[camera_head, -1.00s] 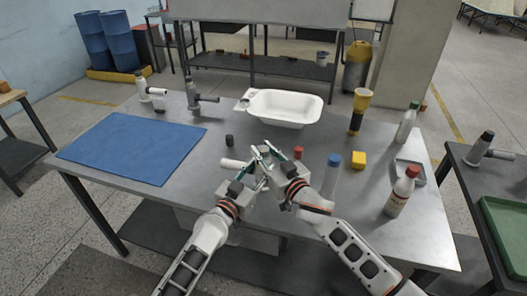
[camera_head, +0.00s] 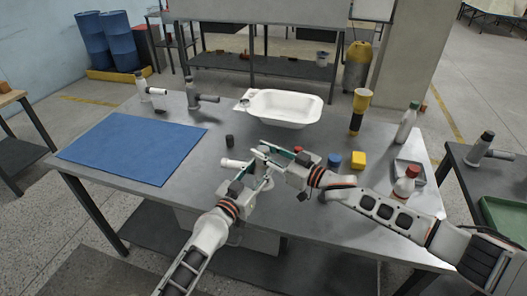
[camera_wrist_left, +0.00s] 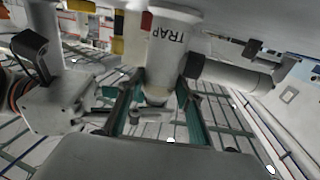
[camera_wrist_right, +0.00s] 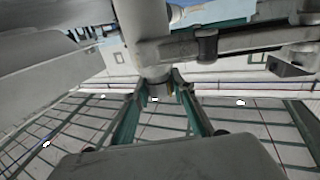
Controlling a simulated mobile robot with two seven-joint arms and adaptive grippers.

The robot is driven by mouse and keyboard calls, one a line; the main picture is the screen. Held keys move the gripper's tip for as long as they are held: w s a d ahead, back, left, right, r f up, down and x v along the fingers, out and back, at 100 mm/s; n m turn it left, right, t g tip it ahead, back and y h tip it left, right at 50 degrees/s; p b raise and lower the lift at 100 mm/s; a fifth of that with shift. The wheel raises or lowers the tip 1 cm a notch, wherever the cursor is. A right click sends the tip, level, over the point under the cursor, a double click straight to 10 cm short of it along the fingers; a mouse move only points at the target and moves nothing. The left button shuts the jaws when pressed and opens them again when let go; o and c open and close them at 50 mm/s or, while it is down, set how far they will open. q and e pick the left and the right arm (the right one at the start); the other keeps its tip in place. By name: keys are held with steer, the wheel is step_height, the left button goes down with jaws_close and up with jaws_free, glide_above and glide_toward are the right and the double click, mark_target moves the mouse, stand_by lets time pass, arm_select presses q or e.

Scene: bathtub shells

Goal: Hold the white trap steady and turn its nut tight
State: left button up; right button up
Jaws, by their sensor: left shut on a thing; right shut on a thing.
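The white trap (camera_wrist_left: 172,40) is upright between my two grippers near the table's front middle, and its side pipe (camera_head: 233,163) points left in the head view. My left gripper (camera_head: 264,176) is shut on the trap's body, with its fingers (camera_wrist_left: 160,112) on both sides of the lower part in the left wrist view. My right gripper (camera_head: 268,152) comes in from the right and is shut on the trap's nut, which its fingers mostly hide. In the right wrist view the fingers (camera_wrist_right: 160,98) close around that narrow end.
A white basin (camera_head: 285,108) stands behind. A blue mat (camera_head: 132,147) lies left, with two more pipe fittings (camera_head: 148,90) (camera_head: 194,98) beyond it. A small dark cylinder (camera_head: 229,141), red cap (camera_head: 299,151), blue cap (camera_head: 334,160), yellow block (camera_head: 358,159) and bottle (camera_head: 407,125) stand nearby.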

steer(key=shift+a, duration=0.1)
steer(key=o, duration=1.1)
steer(key=v, duration=1.2)
steer(key=shift+s, duration=0.1)
